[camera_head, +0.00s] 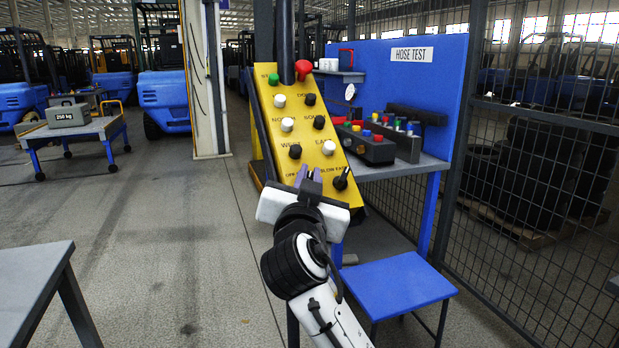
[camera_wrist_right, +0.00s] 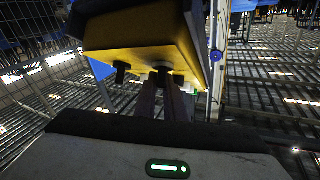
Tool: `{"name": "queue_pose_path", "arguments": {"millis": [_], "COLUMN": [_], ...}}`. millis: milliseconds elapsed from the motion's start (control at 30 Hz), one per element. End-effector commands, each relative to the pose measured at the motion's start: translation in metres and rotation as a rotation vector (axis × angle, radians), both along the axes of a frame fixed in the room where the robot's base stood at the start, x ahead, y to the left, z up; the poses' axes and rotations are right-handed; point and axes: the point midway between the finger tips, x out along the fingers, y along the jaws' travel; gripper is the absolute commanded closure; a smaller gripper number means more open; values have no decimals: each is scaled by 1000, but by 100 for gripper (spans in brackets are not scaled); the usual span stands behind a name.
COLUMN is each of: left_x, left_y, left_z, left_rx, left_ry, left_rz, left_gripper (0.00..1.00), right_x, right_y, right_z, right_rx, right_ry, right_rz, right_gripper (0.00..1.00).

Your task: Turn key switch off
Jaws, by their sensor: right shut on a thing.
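A yellow control panel (camera_head: 296,131) hangs tilted in the middle of the head view, and its underside shows in the right wrist view (camera_wrist_right: 141,50). My right gripper (camera_head: 309,181) is at the panel's lower left corner, by a partly covered label starting with "O". In the right wrist view its fingers (camera_wrist_right: 166,100) are shut around a small dark switch (camera_wrist_right: 160,73) on the panel, which I take for the key switch. The fingers mostly hide it, so its turn position cannot be told. My left gripper is not in view.
A black selector knob (camera_head: 341,180) sits just right of my fingers. Above are several black and white buttons, a green one (camera_head: 273,79) and a red mushroom button (camera_head: 303,68). A blue hose test bench (camera_head: 405,168) stands behind right, with a blue stool (camera_head: 393,287) in front.

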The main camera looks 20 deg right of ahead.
Motion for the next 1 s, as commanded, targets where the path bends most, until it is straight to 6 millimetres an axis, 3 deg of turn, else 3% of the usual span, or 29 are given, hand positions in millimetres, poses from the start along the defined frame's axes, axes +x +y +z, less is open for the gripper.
{"name": "queue_pose_path", "arguments": {"millis": [333, 667, 1000], "left_x": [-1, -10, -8], "left_y": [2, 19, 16], "left_z": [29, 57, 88], "left_rx": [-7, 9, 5], "left_ry": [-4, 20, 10], "left_rz": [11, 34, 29], "left_gripper": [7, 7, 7], "right_x": [0, 0, 1], "right_y": [0, 0, 2], "right_z": [4, 5, 1], "right_rx": [-204, -403, -592], "right_ry": [1, -1, -11], "right_rz": [254, 500, 740], "right_gripper": [100, 100, 100]}}
